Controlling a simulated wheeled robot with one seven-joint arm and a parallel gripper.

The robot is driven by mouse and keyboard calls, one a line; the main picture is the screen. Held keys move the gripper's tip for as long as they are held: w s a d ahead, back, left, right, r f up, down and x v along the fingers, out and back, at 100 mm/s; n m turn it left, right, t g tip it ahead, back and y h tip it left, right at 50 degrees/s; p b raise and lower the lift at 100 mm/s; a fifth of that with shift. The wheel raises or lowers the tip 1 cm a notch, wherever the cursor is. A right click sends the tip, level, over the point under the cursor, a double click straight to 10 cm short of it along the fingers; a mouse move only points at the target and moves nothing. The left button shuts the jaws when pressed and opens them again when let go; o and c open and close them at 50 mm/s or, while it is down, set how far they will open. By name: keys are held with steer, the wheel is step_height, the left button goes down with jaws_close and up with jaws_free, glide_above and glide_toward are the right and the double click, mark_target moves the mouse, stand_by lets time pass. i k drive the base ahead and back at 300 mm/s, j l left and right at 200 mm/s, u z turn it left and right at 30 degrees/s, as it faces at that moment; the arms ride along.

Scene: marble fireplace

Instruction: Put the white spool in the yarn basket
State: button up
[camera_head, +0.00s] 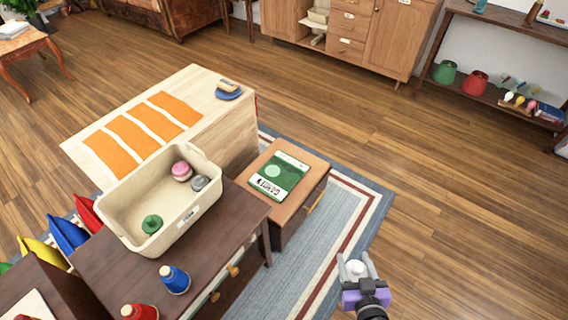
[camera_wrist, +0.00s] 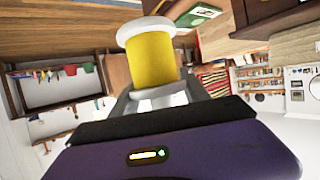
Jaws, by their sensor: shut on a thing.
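The yarn basket (camera_head: 193,219) is a cream open bin with a small label, standing on a dark wooden table in the head view. Inside it are a pink spool (camera_head: 181,170), a grey spool (camera_head: 200,183) and a green spool (camera_head: 152,223). My gripper (camera_head: 357,263) is at the lower right, well to the right of the basket and over the floor and rug edge. It is shut on a spool (camera_head: 356,269) that looks white from above. In the wrist view this spool (camera_wrist: 151,60) has white ends and a yellow middle.
A lower side table with a green book (camera_head: 279,175) lies between basket and gripper. Wooden floor on the right is clear.

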mark_target(146, 214)
steer(key=i+l+z, duration=0.3)
steer(key=z, duration=0.2)
steer(key=i+l+z, duration=0.15)
steer(key=i+z, duration=0.3)
steer(key=i+u, duration=0.4)
steer(key=i+l+u, duration=0.35)
steer(key=i+u, duration=0.2)
steer(key=u, duration=0.25)
steer(key=i+l+u, duration=0.1)
steer(key=u, duration=0.35)
steer(key=i+l+u, duration=0.2)
steer(key=u, duration=0.25)
steer(key=i+l+u, duration=0.2)
steer(key=u, duration=0.25)
